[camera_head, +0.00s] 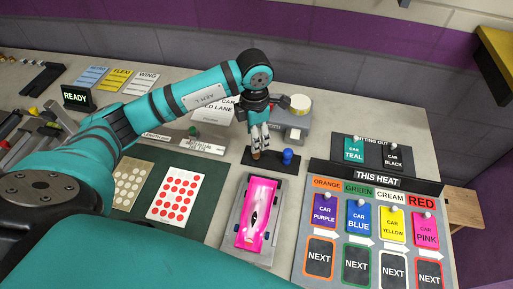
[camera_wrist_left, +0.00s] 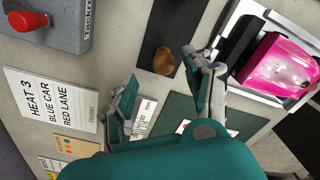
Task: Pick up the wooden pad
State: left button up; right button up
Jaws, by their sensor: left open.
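The wooden pad (camera_wrist_left: 164,61) is a small brown rounded piece on a black strip (camera_wrist_left: 157,25) in the left wrist view. In the head view the pad (camera_head: 256,155) is a small brown spot on the same strip, left of a blue knob (camera_head: 288,156) and partly hidden by my fingers. My left gripper (camera_head: 260,143) points down over the pad. In the left wrist view its open fingers (camera_wrist_left: 158,76) stand apart, with the pad beyond and between their tips. Contact cannot be told. My right gripper is in neither view.
A pink car (camera_head: 255,212) sits on a grey tray just in front of the strip. A grey box (camera_head: 293,121) stands behind it. A board of heat cards (camera_head: 340,183) lies to the right. A red-dot sheet (camera_head: 179,195) lies on the left.

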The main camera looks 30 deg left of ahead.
pick_arm(q)
jog(key=shift+f, duration=0.25)
jog(key=shift+s+f, duration=0.1)
jog(key=shift+f, duration=0.1)
jog(key=f+p, duration=0.1)
jog(key=f, duration=0.1)
jog(key=f+p, duration=0.1)
jog(key=f, duration=0.1)
jog(key=shift+s+d+f, duration=0.15)
jog(key=shift+d+f, duration=0.05)
jog(key=shift+f, duration=0.3)
grip_shut()
